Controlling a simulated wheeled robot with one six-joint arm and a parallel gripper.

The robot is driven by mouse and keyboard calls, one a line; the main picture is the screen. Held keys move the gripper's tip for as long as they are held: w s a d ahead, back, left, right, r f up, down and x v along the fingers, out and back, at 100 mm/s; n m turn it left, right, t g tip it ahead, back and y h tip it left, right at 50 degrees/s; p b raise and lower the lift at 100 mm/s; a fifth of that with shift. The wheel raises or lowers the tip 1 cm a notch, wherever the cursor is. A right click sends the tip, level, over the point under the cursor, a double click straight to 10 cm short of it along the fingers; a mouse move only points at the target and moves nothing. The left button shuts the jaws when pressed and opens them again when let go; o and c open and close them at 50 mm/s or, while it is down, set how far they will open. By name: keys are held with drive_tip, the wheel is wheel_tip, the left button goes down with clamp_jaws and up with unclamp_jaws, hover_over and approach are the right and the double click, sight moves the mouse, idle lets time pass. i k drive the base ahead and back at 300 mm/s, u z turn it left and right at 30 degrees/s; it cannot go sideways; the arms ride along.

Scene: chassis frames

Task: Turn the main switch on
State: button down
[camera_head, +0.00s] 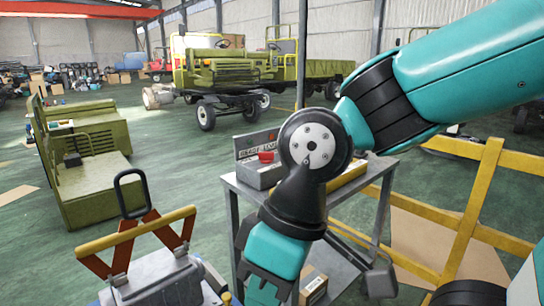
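A grey box (258,175) with a lettered label on its front stands on the metal cart. A small red part (266,157) sits on its top; it may be the main switch, but its position is too small to read. My teal and black arm comes in from the upper right, bends at a dark round joint and runs down in front of the cart. The wrist end is low in the picture, below and in front of the grey box and apart from the red part. My gripper's fingers cannot be made out there.
The grey metal cart (232,182) has a yellow item (349,182) partly behind my arm. A yellow frame (480,190) stands at right. Green vehicle bodies stand behind, with open floor (180,160) between.

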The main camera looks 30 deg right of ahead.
sight(265, 158)
drive_tip(key=z, duration=0.05)
drive_tip(key=k, duration=0.5)
drive_tip(key=z, duration=1)
drive_tip(key=i, duration=0.95)
drive_tip(key=u, duration=0.5)
drive_tip(key=i, duration=0.65)
drive_tip(key=u, duration=0.8)
